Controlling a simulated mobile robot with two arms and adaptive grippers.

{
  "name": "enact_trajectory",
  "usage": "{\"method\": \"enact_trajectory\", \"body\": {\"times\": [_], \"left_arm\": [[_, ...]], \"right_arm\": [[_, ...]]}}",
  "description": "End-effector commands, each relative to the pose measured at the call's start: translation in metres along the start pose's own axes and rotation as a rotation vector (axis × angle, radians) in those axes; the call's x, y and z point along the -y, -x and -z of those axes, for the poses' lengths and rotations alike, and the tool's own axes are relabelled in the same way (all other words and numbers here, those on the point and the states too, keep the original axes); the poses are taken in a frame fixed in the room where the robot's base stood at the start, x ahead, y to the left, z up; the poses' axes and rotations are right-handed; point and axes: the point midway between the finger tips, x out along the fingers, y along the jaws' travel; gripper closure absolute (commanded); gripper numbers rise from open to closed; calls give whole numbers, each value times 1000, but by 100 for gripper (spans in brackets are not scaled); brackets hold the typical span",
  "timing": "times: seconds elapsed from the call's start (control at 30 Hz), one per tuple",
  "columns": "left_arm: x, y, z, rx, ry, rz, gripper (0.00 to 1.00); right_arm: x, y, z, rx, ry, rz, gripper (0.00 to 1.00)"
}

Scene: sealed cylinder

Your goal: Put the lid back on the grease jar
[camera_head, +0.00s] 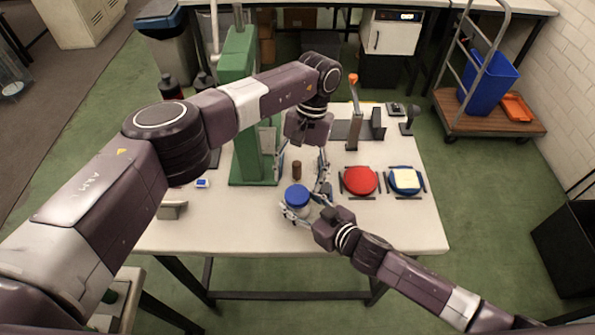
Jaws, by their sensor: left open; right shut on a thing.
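A small jar with a white body (299,209) stands near the front middle of the table, and a round blue lid (297,194) covers its top. From this view I cannot tell how firmly or evenly the lid sits. My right gripper (300,208) comes from the front right and is shut on the jar, with a finger along its front left side. My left gripper (303,174) points down just behind the jar and is open, its fingers apart. A small dark brown cylinder (297,170) shows between the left fingers; I cannot tell whether they touch it.
A green press frame (238,110) stands left of the grippers. A red disc (361,180) and a blue disc with a pale top (405,180) lie to the right. An orange-topped post (354,115) stands behind them. The front right table corner is clear.

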Motion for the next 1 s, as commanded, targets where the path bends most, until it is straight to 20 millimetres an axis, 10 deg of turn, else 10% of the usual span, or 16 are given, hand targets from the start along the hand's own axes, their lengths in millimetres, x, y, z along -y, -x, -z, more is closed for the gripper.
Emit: {"method": "enact_trajectory", "body": {"times": [1.0], "left_arm": [[2,6,-2,-65,1732,-104,37]], "right_arm": [[0,0,-1,1,0,-1,100]]}}
